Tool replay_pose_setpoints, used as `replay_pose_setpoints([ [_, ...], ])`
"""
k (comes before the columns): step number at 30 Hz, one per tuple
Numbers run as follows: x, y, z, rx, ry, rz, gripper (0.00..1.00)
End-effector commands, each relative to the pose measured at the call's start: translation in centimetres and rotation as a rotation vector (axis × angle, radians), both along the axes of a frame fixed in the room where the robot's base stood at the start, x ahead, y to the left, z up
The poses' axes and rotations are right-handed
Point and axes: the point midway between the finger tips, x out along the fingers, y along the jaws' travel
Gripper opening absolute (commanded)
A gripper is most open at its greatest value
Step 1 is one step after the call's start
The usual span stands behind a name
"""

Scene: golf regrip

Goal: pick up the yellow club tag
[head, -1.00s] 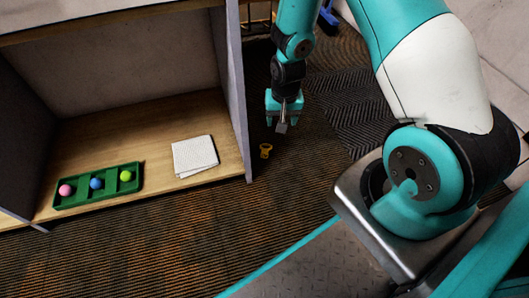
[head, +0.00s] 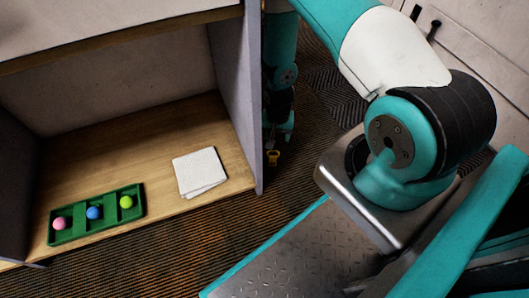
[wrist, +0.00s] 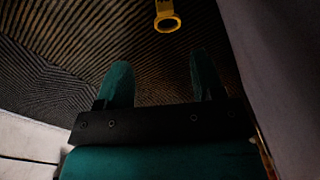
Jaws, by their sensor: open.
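The yellow club tag (head: 273,158) lies on the dark striped carpet, just right of the shelf unit's side panel in the head view. In the wrist view the tag (wrist: 167,18) is at the top edge, a yellow piece with a ring-shaped end, partly cut off by the frame. My gripper (wrist: 156,80) is open and empty, its two teal fingers apart, with the tag beyond the fingertips. In the head view my gripper (head: 275,142) is near the tag, partly hidden behind the side panel.
The shelf unit's grey side panel (head: 232,100) stands close beside my gripper and fills the right of the wrist view (wrist: 285,80). On the wooden shelf are a green tray (head: 75,222) with pink, blue and green balls and a white cloth (head: 200,172). Carpet in front is clear.

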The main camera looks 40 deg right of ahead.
Motion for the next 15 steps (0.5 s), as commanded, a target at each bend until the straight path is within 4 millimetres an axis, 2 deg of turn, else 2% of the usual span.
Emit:
replay_pose_setpoints([
  [5, 0.0, 0.4, -1.0, 0.0, 0.001, 0.005, 0.62],
  [15, 0.2, 1.0, -8.7, 0.0, 0.001, 0.016, 0.62],
])
